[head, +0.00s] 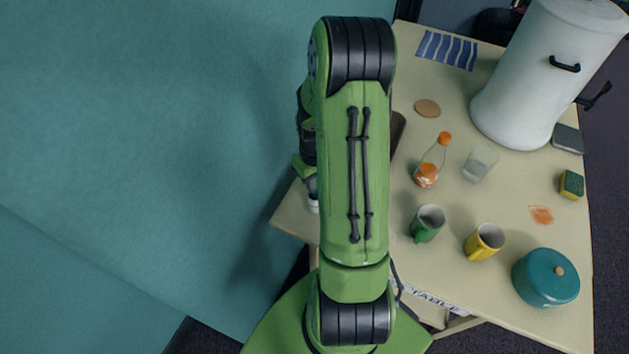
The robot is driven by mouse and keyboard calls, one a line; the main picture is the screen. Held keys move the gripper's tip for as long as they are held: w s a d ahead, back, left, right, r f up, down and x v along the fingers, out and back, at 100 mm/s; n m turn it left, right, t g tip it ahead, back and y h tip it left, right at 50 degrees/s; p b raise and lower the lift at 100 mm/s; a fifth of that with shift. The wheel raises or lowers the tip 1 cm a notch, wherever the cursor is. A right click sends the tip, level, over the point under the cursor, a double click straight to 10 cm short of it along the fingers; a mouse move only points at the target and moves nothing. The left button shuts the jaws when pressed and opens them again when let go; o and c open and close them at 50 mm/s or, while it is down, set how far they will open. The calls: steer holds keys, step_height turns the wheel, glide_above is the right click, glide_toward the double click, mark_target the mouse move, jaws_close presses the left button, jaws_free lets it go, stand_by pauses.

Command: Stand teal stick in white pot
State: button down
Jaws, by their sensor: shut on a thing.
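I see no teal stick in the head view. My raised green arm covers the middle of the picture, and my gripper and whatever it holds are hidden behind it. A small pale piece (313,205) shows at the arm's left edge, over the table's left part; I cannot tell whether it is part of my wrist or the white pot. No other small white pot shows.
The beige table (470,320) holds a large white urn (540,80), an orange-capped bottle (432,162), a clear glass (480,163), a green mug (427,225), a yellow mug (482,243), a teal lidded pot (545,280) and a sponge (571,185). A teal wall (130,130) stands left.

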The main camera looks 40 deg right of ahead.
steer(key=shift+s+r, duration=0.1)
steer(key=shift+s, duration=0.05)
steer(key=shift+f, duration=0.2)
steer(key=c, duration=1.1)
jaws_free()
steer(key=shift+r, duration=0.1)
step_height(320, 180, up, 12)
steer(key=shift+r+p, duration=0.2)
steer(key=shift+p, duration=0.3)
steer(key=s+a+r+n+t+h, duration=0.1)
steer(key=s+a+r+t, duration=0.2)
steer(key=a+r, duration=0.9)
steer(key=s+a+r+n+t+y, duration=0.1)
steer(key=s+a+t, duration=0.2)
steer(key=s+a, duration=0.5)
step_height(320, 180, down, 5)
steer(key=b, duration=0.5)
steer(key=shift+r, duration=0.15)
